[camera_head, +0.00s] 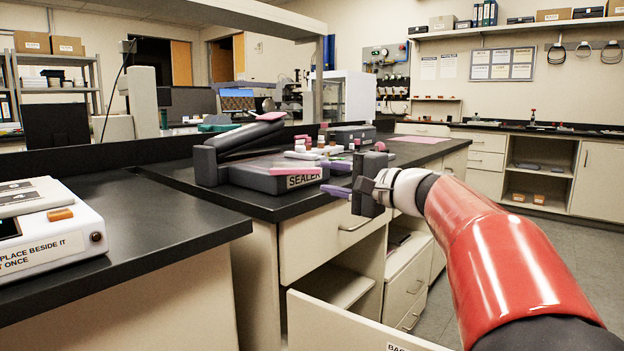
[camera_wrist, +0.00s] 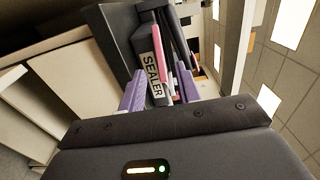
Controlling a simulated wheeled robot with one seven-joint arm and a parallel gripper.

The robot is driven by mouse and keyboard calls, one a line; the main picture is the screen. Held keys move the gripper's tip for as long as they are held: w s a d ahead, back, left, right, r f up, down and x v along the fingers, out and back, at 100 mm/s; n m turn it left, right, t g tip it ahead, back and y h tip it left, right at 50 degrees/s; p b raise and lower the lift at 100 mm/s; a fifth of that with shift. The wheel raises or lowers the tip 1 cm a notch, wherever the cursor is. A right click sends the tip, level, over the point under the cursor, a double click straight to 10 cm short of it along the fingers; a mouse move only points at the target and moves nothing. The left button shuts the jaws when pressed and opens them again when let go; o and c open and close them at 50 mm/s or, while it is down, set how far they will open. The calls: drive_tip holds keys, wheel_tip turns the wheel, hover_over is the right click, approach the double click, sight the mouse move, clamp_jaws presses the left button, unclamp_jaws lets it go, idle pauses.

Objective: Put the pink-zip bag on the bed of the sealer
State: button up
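The dark grey sealer (camera_head: 262,182) stands on the black counter, its label facing front and its hinged arm (camera_head: 240,137) raised at the left. A thin, flat pink piece (camera_head: 290,169) lies on its bed; I cannot tell for sure that it is the pink-zip bag. My gripper (camera_head: 338,179) is just right of the sealer's front, level with the bed. Its purple fingers are apart with nothing seen between them. In the wrist view, the gripper (camera_wrist: 160,92) points at the sealer (camera_wrist: 146,60), and a pink edge (camera_wrist: 158,48) shows along its top.
An open drawer (camera_head: 350,325) with a partly cut-off label juts out below. Small white, pink and green items (camera_head: 318,150) stand behind the sealer. A white device (camera_head: 50,230) sits on the nearer counter at left. A pink mat (camera_head: 420,139) lies farther back.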

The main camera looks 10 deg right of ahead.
drive_tip(key=shift+v, duration=1.45)
